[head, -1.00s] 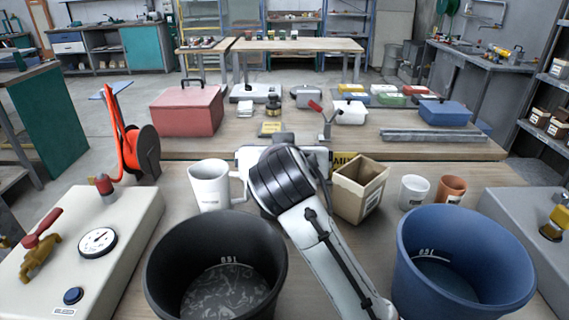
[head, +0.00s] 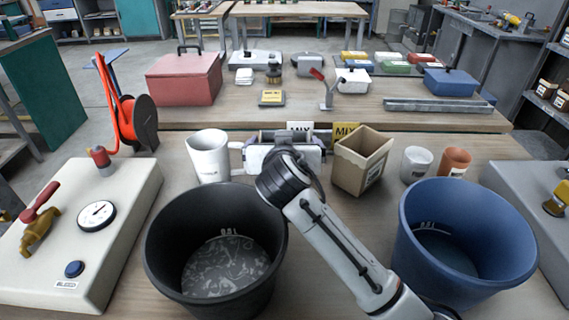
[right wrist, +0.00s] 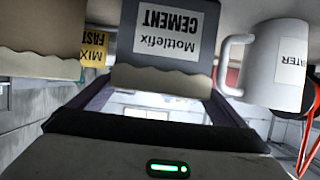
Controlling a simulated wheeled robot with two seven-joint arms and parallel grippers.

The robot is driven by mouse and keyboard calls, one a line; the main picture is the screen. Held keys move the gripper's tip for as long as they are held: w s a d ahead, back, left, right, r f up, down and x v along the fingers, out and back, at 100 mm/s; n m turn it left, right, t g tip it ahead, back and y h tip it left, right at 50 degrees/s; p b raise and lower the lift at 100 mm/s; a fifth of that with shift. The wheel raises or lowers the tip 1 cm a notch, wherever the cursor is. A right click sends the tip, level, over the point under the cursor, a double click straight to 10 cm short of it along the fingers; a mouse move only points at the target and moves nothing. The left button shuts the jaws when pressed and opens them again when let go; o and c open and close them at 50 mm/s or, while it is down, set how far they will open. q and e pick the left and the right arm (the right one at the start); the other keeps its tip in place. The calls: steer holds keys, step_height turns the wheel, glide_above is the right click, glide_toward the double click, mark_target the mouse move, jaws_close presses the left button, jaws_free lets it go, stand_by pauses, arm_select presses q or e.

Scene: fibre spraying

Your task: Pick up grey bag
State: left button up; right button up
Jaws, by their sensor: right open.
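The grey bag (right wrist: 165,45), with a white "Mottlefix CEMENT" label, appears upside down at the top middle of the right wrist view, its ragged edge facing my gripper. My right gripper (right wrist: 163,95) is open, with one dark finger toward each side of the bag. I cannot tell whether the fingers touch it. In the head view my right gripper (head: 285,150) is over the near table, between a white mug (head: 208,157) and a tan open bag (head: 362,163), and hides most of the grey bag. My left gripper is not in view.
A black bucket (head: 160,265) and a blue bucket (head: 480,215) stand in front. A white cup (head: 416,163) and a brown cup (head: 453,163) are at right. A gauge box (head: 110,215) is at left. The mug (right wrist: 270,70) is close beside the grey bag.

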steer(key=x, duration=0.4)
steer(key=shift+w, duration=0.1)
steer(key=c, duration=1.1)
steer(key=shift+r, duration=0.1)
steer(key=shift+c, duration=0.6)
steer(key=shift+r, duration=0.15)
steer(key=shift+r, duration=4.85)
